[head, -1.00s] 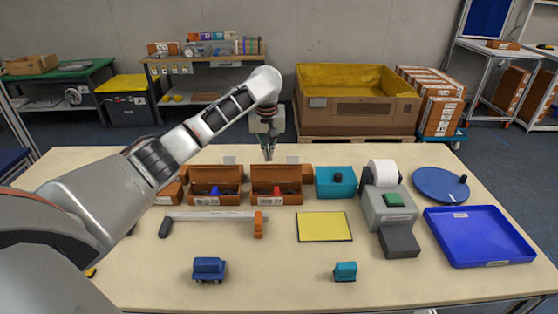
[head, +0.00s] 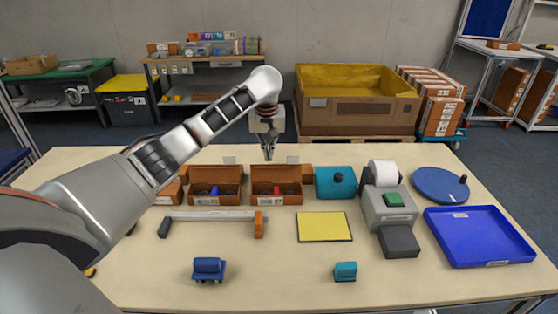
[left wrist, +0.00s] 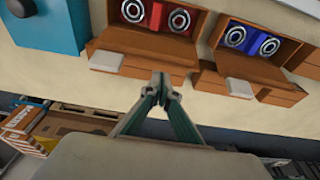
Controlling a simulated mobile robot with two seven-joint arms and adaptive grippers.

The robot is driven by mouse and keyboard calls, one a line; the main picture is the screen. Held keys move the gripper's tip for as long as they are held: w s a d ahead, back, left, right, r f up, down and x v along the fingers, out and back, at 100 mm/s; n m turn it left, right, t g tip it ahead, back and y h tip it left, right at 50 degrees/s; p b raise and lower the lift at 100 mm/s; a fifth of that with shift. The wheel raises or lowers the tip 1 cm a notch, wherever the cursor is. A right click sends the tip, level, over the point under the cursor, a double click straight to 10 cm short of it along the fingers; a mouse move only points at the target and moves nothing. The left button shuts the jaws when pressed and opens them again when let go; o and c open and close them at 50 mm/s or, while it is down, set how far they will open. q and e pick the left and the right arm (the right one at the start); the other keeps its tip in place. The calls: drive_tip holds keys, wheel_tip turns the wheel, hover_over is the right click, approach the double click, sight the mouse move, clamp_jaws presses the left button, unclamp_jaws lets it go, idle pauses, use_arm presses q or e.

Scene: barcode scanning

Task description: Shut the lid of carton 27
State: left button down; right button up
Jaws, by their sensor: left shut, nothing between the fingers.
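Two brown cartons stand open side by side on the table. The right one (head: 276,199) has a front label that seems to read 27; in the left wrist view it (left wrist: 178,48) holds red parts with round ends. Its lid (left wrist: 140,66) is folded back, with a pale tab on its edge. The left carton (head: 216,200) holds blue parts and is open too. My left gripper (head: 267,153) is shut and empty, pointing down behind the right carton. In the left wrist view its fingertips (left wrist: 165,88) are close to that lid's edge; contact is unclear. My right gripper is out of view.
A teal box (head: 335,184) stands right of the cartons, then a label printer (head: 388,210). A grey bar with an orange end (head: 259,225) lies in front. A third carton (head: 171,192) is partly hidden by my arm. Bare table lies around the yellow mat (head: 324,227).

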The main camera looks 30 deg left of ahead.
sight(269, 175)
use_arm(q)
drive_tip(key=shift+f, duration=0.1)
drive_tip(key=shift+s+d+f, duration=0.55)
drive_tip(key=shift+s+f, duration=0.25)
drive_tip(key=shift+s, duration=0.1)
drive_tip(key=shift+s+d+f, duration=0.5)
drive_tip(key=shift+s+f, duration=0.3)
drive_tip(key=shift+s, duration=0.05)
drive_tip(key=shift+w, duration=0.1)
drive_tip(key=shift+r, duration=0.1)
drive_tip(key=shift+r, duration=2.45)
drive_tip(key=shift+f, duration=0.1)
